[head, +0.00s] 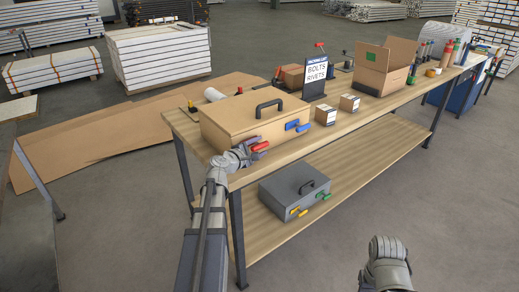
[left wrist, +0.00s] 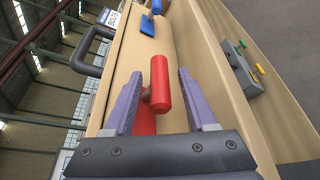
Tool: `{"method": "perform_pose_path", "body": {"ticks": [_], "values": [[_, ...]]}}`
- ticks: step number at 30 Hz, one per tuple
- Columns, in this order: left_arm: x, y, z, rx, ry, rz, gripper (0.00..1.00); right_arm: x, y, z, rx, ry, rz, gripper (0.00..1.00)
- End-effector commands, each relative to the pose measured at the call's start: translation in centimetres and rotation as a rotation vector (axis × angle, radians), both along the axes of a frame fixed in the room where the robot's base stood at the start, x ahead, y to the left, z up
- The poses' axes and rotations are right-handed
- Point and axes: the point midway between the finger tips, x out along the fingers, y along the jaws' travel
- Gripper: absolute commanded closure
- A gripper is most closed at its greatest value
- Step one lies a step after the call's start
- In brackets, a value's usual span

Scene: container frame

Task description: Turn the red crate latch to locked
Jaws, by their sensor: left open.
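A tan crate (head: 238,112) with a black handle (head: 269,105) sits on the near left end of the workbench. Its red latch (head: 261,146) is on the front face, left of a blue latch (head: 297,125). In the left wrist view the red latch (left wrist: 160,84) shows as a red bar above a red plate, with the blue latch (left wrist: 148,26) beyond. My left gripper (head: 254,150) is at the red latch. Its purple fingers (left wrist: 159,76) are open, one on each side of the red bar, with gaps visible.
A grey case (head: 295,188) with yellow and green latches lies on the lower shelf. Two small boxes (head: 326,115) (head: 349,102), a bolts sign (head: 316,72) and an open carton (head: 385,68) stand further along the workbench (head: 385,107). The floor in front is clear.

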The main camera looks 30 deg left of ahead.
Motion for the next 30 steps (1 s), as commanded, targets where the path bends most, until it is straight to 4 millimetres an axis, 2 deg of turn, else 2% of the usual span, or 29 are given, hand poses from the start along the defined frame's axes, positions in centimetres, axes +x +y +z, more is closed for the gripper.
{"method": "perform_pose_path", "body": {"ticks": [8,23,30], "values": [[0.37,-0.07,-0.06,0.000,0.000,0.000,0.43,0.00,0.00,-0.06,0.000,0.000,0.000,0.50],[0.30,-0.11,-0.13,0.002,0.002,-0.001,0.98,-0.01,0.00,-0.08,0.000,0.000,0.000,0.50],[0.23,-0.21,-0.20,0.002,0.004,-0.005,1.00,0.00,0.00,-0.12,0.000,0.000,0.000,0.50]]}}
